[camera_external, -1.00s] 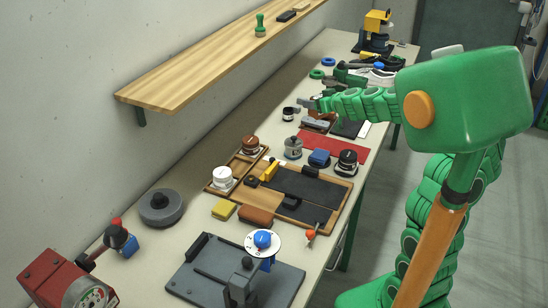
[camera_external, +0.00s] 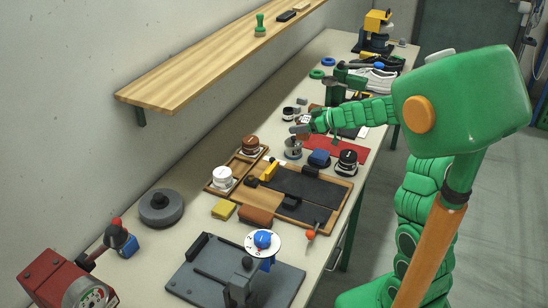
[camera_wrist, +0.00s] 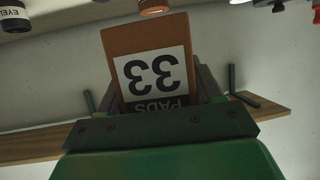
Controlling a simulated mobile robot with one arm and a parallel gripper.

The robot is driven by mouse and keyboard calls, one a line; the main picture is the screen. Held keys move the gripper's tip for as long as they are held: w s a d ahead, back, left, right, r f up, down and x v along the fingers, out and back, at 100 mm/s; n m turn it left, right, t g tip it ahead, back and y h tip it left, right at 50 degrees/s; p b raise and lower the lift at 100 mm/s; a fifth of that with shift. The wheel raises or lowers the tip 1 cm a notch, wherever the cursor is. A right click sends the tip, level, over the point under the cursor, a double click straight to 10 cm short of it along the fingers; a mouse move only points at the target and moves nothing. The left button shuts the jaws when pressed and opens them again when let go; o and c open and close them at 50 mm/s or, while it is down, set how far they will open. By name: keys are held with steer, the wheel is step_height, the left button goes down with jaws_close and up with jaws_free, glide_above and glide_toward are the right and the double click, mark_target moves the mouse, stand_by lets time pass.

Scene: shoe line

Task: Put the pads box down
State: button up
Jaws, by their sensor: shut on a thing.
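The pads box (camera_wrist: 145,42), brown-orange with a white label reading 33 and PADS upside down, is between the jaws of my gripper (camera_wrist: 155,92) in the wrist view. The jaws are shut on it from both sides. In the external view my gripper (camera_external: 303,128) is over the far middle of the bench, beside the grey pot (camera_external: 293,148). I cannot make out the pads box clearly in that view. I cannot tell whether it touches a surface.
The long bench (camera_external: 190,258) is crowded. A red mat (camera_external: 333,148), a blue block (camera_external: 319,158) and a dark round pot (camera_external: 346,163) lie near my gripper. A wooden tray (camera_external: 262,215) is nearer the camera. A wooden shelf (camera_external: 215,60) overhangs the wall side.

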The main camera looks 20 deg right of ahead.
steer(key=s+a+n+g+y, duration=0.1)
steer(key=s+a+n+g, duration=0.25)
steer(key=a, duration=0.25)
steer(key=s+a+r+n+g, duration=0.1)
steer(key=s+a+n+g, duration=0.3)
steer(key=a, duration=0.3)
steer(key=s+a+n+g+y, duration=0.1)
steer(key=s+a+n+g, duration=0.1)
steer(key=a+n+g, duration=0.3)
steer(key=shift+m+g, duration=0.25)
steer(key=shift+g, duration=0.1)
steer(key=shift+w+a+f, duration=1)
steer(key=shift+w+f, duration=0.55)
steer(key=shift+w, duration=0.6)
steer(key=shift+w+a+f, duration=1)
steer(key=shift+w+f, duration=0.55)
steer(key=shift+w, duration=0.65)
steer(key=shift+w+a+f, duration=1)
steer(key=shift+w+f, duration=0.55)
steer(key=shift+w, duration=0.6)
steer(key=shift+f, duration=1.6)
steer(key=shift+f, duration=0.45)
